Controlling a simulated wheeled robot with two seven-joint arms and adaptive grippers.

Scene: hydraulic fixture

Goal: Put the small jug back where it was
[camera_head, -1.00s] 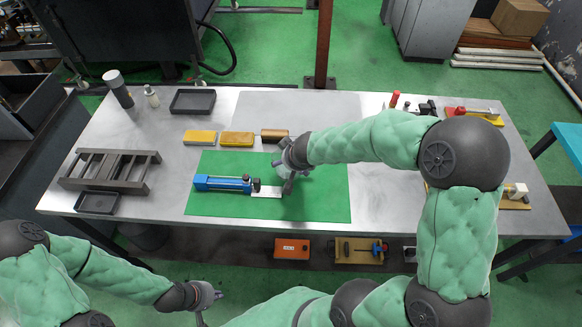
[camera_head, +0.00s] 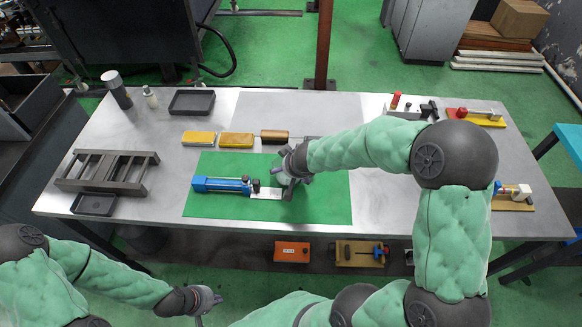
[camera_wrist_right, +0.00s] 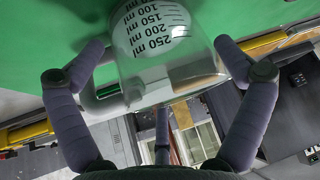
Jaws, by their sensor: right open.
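The small jug (camera_wrist_right: 150,62) is clear, with dark millilitre marks and a handle on its left in the right wrist view. It is over the green mat (camera_head: 325,205). My right gripper (camera_head: 288,188) is open, and in its wrist view the two fingers (camera_wrist_right: 160,58) are on either side of the jug, apart from each other. In the head view the gripper hides most of the jug. Whether the fingers touch it I cannot tell. My left gripper (camera_head: 208,308) is off the table's front edge, away from the jug; its fingers are too unclear to read.
A blue hydraulic cylinder (camera_head: 222,185) lies on the mat left of my right gripper. Yellow blocks (camera_head: 236,140) and a brown roller (camera_head: 274,136) lie behind the mat. A dark rack (camera_head: 108,171) and trays stand at left. The table's back middle (camera_head: 300,107) is clear.

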